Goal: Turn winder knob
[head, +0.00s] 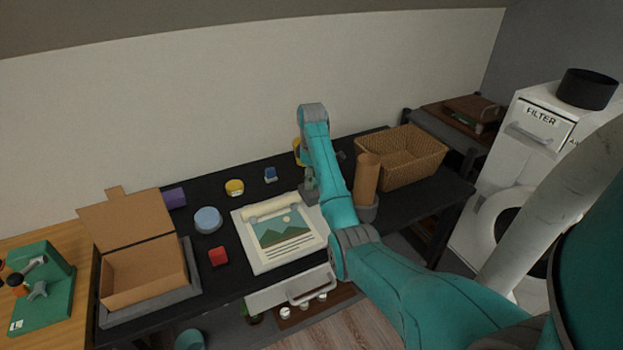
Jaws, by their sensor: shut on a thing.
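A white scroll frame (249,253) lies on the black desk. It shows a landscape picture with lines of text, and a cream roller (268,208) runs along its far edge. My gripper (309,196) points down at the right end of this roller, beside the frame's far right corner. It is shut on the winder knob there. The knob itself is hidden by the fingers, so its turn angle cannot be seen. My teal arm reaches in from the lower right and covers the desk just right of the frame.
A wicker basket (425,150) and a brown cylinder (367,178) stand close right of my arm. An open cardboard box (143,271), blue disc (208,219), red block (219,257) and yellow tin (234,187) lie left. A drawer handle (312,291) sticks out in front.

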